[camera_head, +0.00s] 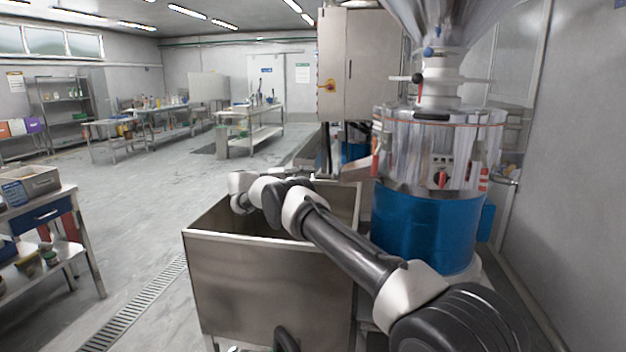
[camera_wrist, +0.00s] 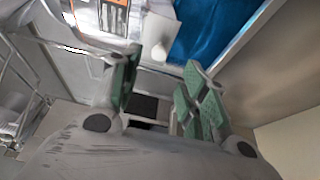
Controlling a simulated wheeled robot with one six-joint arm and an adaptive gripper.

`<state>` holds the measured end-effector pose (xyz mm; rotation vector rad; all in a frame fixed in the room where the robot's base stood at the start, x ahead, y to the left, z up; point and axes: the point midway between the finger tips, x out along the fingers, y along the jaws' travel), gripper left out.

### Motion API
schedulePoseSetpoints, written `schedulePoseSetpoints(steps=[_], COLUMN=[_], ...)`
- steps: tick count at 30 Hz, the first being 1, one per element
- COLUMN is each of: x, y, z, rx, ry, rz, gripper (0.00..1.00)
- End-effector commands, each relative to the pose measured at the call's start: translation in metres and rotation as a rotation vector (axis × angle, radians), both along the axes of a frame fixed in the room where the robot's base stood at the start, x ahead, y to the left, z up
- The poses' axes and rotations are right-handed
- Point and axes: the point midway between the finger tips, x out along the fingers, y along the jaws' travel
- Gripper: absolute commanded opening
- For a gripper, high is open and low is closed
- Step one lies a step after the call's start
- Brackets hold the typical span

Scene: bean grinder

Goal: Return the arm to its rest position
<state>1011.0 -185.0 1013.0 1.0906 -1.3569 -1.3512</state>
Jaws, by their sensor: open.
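My arm (camera_head: 345,240) reaches from the lower right up and left over an open steel bin (camera_head: 260,285) in the head view. Its wrist end is above the bin's left rear part; the gripper itself cannot be made out there. In the wrist view my gripper (camera_wrist: 161,65) is open, its two green-padded fingers apart with nothing between them. A blue surface (camera_wrist: 215,28) shows beyond the fingers in the wrist view.
A grey control cabinet (camera_head: 362,65) with a yellow-red switch stands behind the bin. A steel bench (camera_head: 72,198) with a box is at the left edge. A wall (camera_head: 572,165) closes off the right side. The floor (camera_head: 150,215) between bin and bench is open.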

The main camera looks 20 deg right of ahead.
Motion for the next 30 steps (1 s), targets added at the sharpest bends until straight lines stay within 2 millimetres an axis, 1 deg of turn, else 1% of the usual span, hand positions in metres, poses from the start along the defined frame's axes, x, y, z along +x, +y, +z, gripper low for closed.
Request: schedulePoseSetpoints(steps=[11,13,14,16,17,18,20,21,24,27,29,30], x=[0.000,0.004,0.007,0.010,0.010,0.009,0.005,0.000,-0.017,-0.040,-0.055,-0.065], y=[0.000,-0.001,-0.003,-0.006,-0.007,-0.009,-0.011,-0.013,-0.015,-0.015,-0.014,-0.013], z=[0.000,-0.002,-0.008,-0.028,-0.039,-0.055,-0.081,-0.099,-0.130,-0.138,-0.136,-0.133], rx=[0.001,0.016,0.040,0.102,0.128,0.164,0.217,0.256,0.400,0.544,0.622,0.673], ry=[0.004,0.029,0.045,0.094,0.120,0.159,0.220,0.261,0.365,0.424,0.444,0.452], rz=[0.000,0.017,0.030,0.051,0.058,0.066,0.074,0.079,0.092,0.099,0.102,0.103], gripper=[0.44,0.44,0.44,0.44,0.44,0.44,0.44,0.44,0.44,0.44,0.44,0.44])
